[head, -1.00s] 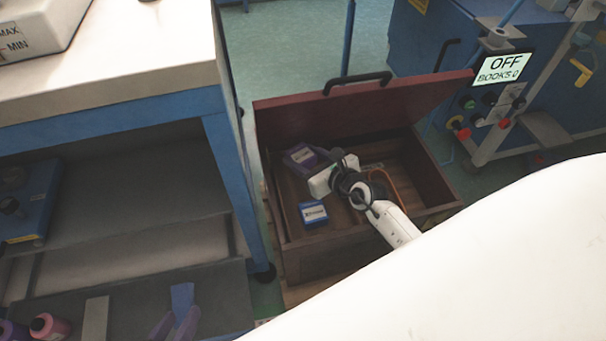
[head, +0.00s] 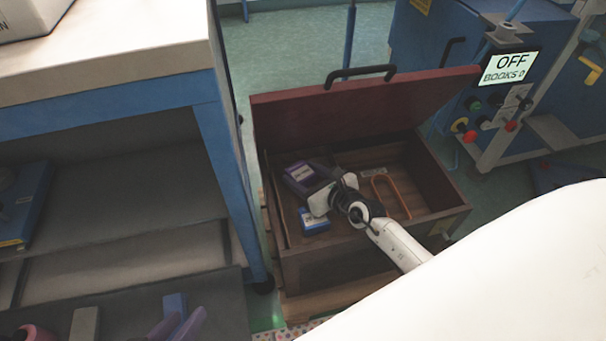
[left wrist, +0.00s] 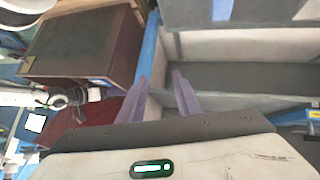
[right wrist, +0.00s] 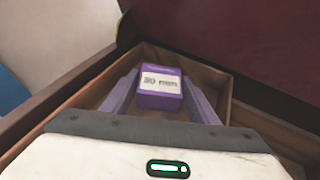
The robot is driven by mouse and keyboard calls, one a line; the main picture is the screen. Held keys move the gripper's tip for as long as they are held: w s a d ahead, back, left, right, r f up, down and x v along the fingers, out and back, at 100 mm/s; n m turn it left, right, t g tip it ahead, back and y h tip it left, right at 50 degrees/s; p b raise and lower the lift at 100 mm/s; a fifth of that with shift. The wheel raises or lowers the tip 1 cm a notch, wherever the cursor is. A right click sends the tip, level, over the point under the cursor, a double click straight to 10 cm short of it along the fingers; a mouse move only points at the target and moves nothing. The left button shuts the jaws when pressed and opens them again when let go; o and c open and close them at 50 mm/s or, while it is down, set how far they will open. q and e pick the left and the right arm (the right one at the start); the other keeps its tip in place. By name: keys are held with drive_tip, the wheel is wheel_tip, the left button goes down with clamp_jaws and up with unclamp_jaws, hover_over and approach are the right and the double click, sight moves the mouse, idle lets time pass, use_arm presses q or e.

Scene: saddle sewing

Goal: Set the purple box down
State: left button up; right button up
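The purple box (head: 299,178) with a white label is inside the open wooden chest (head: 350,262), near its back left corner. In the right wrist view the box (right wrist: 160,88) reads "30 mm" and sits between the fingertips of my right gripper (right wrist: 161,76), which appear against its sides. My right gripper (head: 318,180) reaches down into the chest. Whether the box's underside touches the chest floor is hidden. My left gripper (left wrist: 160,76) is open and empty, over by the shelf unit; its purple fingers (head: 180,326) show at the bottom of the head view.
A blue box (head: 314,222) and an orange U-shaped piece (head: 392,192) lie in the chest. The raised red lid (head: 360,110) stands behind. A blue-framed shelf table (head: 170,98) is to the left; a machine with an "OFF" screen (head: 510,66) is to the right.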

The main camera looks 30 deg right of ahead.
sight(303, 173)
drive_tip(key=shift+o, duration=1.2)
drive_tip(key=shift+r, duration=0.3)
drive_tip(key=p+v, duration=0.2)
drive_tip(key=v, duration=0.2)
drive_tip(key=shift+s+p, duration=0.15)
drive_tip(key=shift+p, duration=0.25)
drive_tip(key=p+v, duration=0.2)
drive_tip(key=v, duration=0.4)
drive_tip(key=shift+s+d, duration=0.1)
drive_tip(key=shift+s, duration=0.1)
drive_tip(key=shift+s+d+r, duration=0.1)
drive_tip(key=shift+s+r, duration=0.1)
drive_tip(key=shift+s, duration=0.4)
use_arm(q)
drive_tip(key=a, duration=0.1)
drive_tip(key=a+y, duration=0.1)
drive_tip(key=s+a+n, duration=0.1)
drive_tip(key=shift+r+t, duration=0.4)
